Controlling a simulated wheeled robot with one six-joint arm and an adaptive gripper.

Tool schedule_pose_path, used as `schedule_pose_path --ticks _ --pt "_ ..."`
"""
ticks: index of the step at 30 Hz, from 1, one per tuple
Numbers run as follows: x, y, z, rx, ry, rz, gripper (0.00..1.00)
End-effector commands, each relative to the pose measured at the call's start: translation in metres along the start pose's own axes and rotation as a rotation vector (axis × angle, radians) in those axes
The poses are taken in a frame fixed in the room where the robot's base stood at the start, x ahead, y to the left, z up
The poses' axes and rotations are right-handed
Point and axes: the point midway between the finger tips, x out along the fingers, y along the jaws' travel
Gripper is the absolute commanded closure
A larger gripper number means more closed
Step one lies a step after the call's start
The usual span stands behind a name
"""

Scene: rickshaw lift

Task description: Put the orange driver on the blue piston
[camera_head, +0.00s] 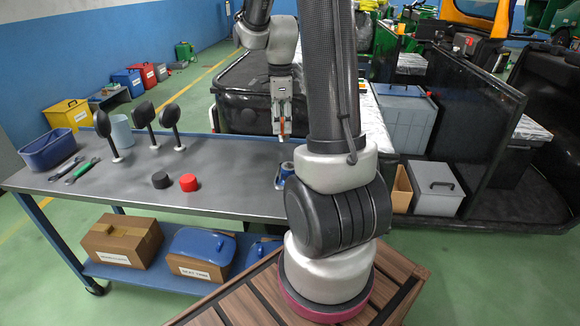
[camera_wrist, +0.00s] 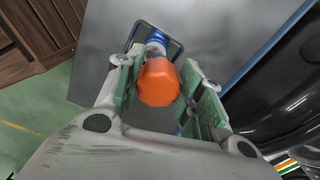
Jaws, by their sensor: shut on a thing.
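The orange driver (camera_wrist: 158,82) is between the fingers of my gripper (camera_wrist: 160,85) in the wrist view, its handle end facing the camera. My gripper is shut on it. In the head view my gripper (camera_head: 282,128) points down above the right end of the table, with a bit of orange (camera_head: 281,128) showing at its tips. The blue piston (camera_head: 286,170) stands on the table below, partly behind my arm. In the wrist view the blue piston (camera_wrist: 156,40) shows just beyond the driver. I cannot tell whether the driver touches it.
The grey table (camera_head: 225,185) holds black and red round pieces, several mirrors, wrenches and a blue bin (camera_head: 48,150) at the left. Cardboard boxes (camera_head: 122,240) stand on the lower shelf. A black vehicle body (camera_head: 245,100) stands close behind the table.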

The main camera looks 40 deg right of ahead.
Motion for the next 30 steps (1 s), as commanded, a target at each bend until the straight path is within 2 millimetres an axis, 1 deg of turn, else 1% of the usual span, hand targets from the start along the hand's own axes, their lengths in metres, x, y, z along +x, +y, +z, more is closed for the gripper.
schedule_pose_path --ticks 1,3,5,8,11,15,18,22,27,30 --pt "-0.004 0.002 -0.009 0.076 -0.001 -0.002 0.89" --pt "-0.006 0.004 -0.016 0.161 0.000 -0.001 0.89" --pt "-0.008 0.005 -0.019 0.208 0.000 0.000 0.89" --pt "-0.007 0.005 -0.017 0.246 0.000 0.001 0.89" --pt "0.005 0.005 -0.018 0.253 0.001 0.004 0.89" --pt "0.034 0.005 -0.017 0.250 0.002 0.005 0.89" --pt "0.048 0.005 -0.017 0.249 0.001 0.004 0.89" --pt "0.061 0.005 -0.017 0.249 0.001 0.003 0.89" --pt "0.086 0.005 -0.017 0.248 0.001 0.003 0.89" --pt "0.092 0.005 -0.017 0.248 0.000 0.001 0.89"
